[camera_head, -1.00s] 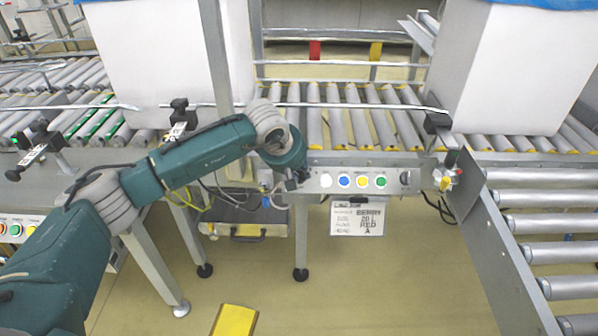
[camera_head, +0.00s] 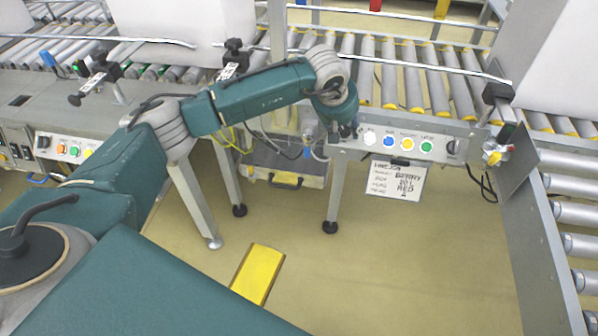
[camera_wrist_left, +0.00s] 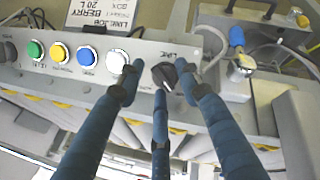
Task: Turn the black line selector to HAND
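The black line selector (camera_wrist_left: 165,75) is a round knob under a "LINE" label on the grey control panel (camera_wrist_left: 45,77), beside the white button. In the left wrist view, the fingers of my left gripper (camera_wrist_left: 157,82) are spread around the selector, with visible gaps between them. Whether any finger touches the knob, I cannot tell. In the head view my left gripper (camera_head: 345,130) is at the left end of the panel and hides the selector. The knob's exact pointing and the HAND marking are not readable. My right gripper is not in view.
White (camera_head: 369,138), blue (camera_head: 388,141), yellow and green buttons line the panel, with another dark knob (camera_head: 452,147) at its right end. A paper sign (camera_head: 397,182) hangs below. Roller conveyors (camera_head: 410,85) lie behind and right. A yellow floor block (camera_head: 259,274) lies below.

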